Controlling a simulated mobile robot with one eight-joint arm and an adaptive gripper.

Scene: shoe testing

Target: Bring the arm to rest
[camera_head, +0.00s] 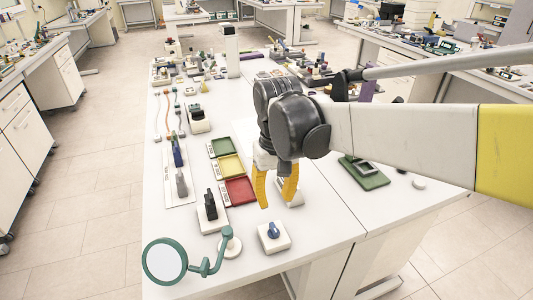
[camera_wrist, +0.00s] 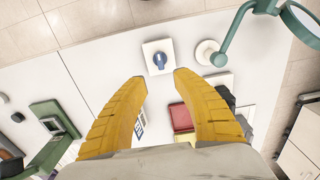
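My gripper (camera_head: 275,190) has two yellow fingers and hangs above the white table, to the right of the colored trays. It also shows in the wrist view (camera_wrist: 160,78), where the fingers are spread apart with nothing between their tips. The arm reaches in from the right side of the head view. Beyond the fingertips in the wrist view is a white block with a blue knob (camera_wrist: 158,59). The same block (camera_head: 273,237) stands near the table's front edge in the head view.
Green, yellow and red trays (camera_head: 238,190) lie left of my gripper. A green round magnifier (camera_head: 165,262) on a jointed arm stands at the front left corner. A green fixture (camera_head: 364,175) sits to the right. Several devices crowd the table's back.

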